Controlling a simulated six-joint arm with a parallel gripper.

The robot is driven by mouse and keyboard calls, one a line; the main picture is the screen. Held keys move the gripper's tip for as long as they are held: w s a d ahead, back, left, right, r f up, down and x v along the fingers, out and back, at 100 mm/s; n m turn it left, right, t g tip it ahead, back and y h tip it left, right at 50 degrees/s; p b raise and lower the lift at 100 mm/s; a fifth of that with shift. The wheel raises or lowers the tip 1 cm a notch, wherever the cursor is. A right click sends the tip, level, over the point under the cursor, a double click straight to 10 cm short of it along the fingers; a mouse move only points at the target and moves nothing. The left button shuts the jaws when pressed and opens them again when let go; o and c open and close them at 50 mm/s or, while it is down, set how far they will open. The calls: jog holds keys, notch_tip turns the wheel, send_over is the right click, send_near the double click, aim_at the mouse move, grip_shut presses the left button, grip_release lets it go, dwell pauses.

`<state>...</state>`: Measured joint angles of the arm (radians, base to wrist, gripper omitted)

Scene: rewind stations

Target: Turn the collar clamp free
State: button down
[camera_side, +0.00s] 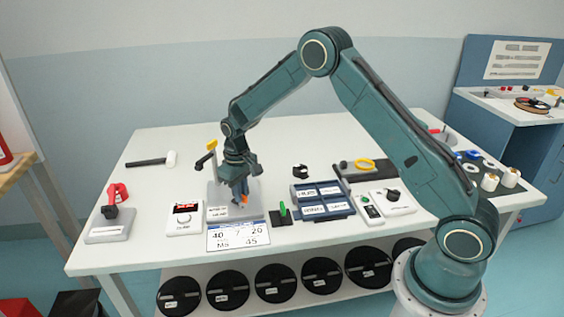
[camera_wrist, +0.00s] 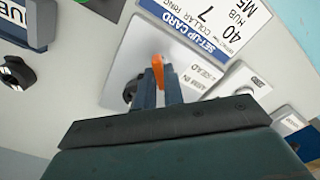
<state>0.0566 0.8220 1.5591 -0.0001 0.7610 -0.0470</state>
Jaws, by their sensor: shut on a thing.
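An orange piece, which looks like the collar clamp's lever (camera_side: 245,200), stands over the grey station plate (camera_side: 222,212) left of the table's middle. My gripper (camera_side: 240,198) points down over this plate and is shut on the orange piece. In the wrist view the orange lever (camera_wrist: 158,66) shows between the two fingertips of my gripper (camera_wrist: 160,86), its end sticking out past them. The rest of the clamp is hidden behind the fingers. A dark round part (camera_wrist: 130,90) shows beside them.
A black crank with a yellow top (camera_side: 208,156) rises close behind my gripper. A set-up card (camera_side: 238,236) lies in front of the station, a display box (camera_side: 184,218) to its left. A green-handled piece (camera_side: 282,212) and blue bin tray (camera_side: 323,209) are right.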

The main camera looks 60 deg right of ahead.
jog(key=n, duration=0.4)
jog(key=shift+n, duration=0.3)
jog(key=n, duration=0.4)
jog(key=shift+r, duration=0.1)
jog(key=shift+n, duration=0.3)
jog(key=c, duration=1.5)
grip_release()
notch_tip(320, 180, up, 14)
